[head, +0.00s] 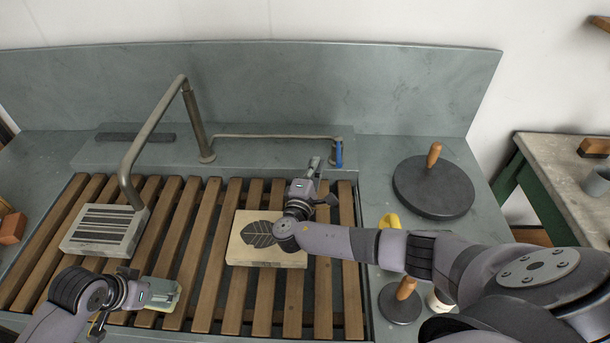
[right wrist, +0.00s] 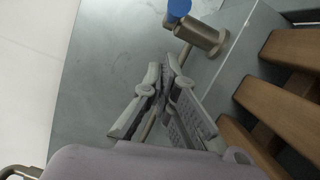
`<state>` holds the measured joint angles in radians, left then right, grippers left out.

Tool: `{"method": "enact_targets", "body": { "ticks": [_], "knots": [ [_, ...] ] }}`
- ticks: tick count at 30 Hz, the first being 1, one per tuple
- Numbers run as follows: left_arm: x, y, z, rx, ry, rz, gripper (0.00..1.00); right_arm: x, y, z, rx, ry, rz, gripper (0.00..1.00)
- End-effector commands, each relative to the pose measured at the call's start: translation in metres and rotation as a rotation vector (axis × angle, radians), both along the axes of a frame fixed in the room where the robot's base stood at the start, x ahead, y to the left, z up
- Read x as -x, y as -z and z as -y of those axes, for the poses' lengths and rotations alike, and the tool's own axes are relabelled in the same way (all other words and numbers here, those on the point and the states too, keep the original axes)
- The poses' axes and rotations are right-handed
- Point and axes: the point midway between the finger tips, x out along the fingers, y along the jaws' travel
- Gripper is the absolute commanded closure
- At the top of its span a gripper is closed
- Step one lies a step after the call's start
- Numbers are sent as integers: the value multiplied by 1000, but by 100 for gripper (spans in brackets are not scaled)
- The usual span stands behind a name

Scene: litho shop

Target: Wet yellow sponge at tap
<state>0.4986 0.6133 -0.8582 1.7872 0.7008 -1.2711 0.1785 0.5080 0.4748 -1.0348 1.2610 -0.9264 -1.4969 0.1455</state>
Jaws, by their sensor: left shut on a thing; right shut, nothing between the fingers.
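The yellow sponge (head: 173,303) is held in my left gripper (head: 158,291) at the lower left, over the wooden slats; the gripper hides part of it. The tap's bent metal pipe (head: 152,130) rises from the back ledge and comes down at the left, its lower end over a striped block. The sponge is nearer the front than that end. A blue tap handle (head: 338,154) stands at the right end of the thin pipe. My right gripper (head: 316,168) is shut and empty just left of the handle. In the right wrist view, the closed fingers (right wrist: 168,72) are apart from the blue handle (right wrist: 178,9).
A striped block (head: 104,230) and a leaf-pattern block (head: 258,235) lie on the slatted rack (head: 205,260). A large dark disc with a wooden knob (head: 433,190) and a smaller one (head: 400,302) are on the right. A yellow object (head: 390,221) is partly behind my right arm.

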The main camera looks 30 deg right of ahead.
Motion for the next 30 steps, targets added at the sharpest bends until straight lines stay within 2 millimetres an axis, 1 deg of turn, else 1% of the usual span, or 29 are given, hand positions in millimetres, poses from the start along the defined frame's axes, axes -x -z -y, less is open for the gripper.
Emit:
{"method": "enact_targets", "body": {
  "ticks": [1, 4, 9, 18, 24, 30],
  "knots": [
    [-1, -12, 0, 0, 0, 1, 44, 4, -9, 7, 2, 1, 1, 100],
    [0, -16, 0, 1, 0, 1, 44, 9, -9, 14, 1, 0, 1, 100],
    [0, -18, 0, 0, 0, 0, 44, 12, -8, 18, -1, 0, 3, 100],
    [0, -17, 0, 1, 0, 1, 44, 13, -7, 19, -1, -1, 3, 100],
    [0, -21, 0, 1, 0, 1, 44, 21, -9, 30, 1, -45, 1, 100],
    [0, -20, 0, 1, 0, 1, 44, 22, -9, 31, 1, -53, 3, 100]
  ]
}}
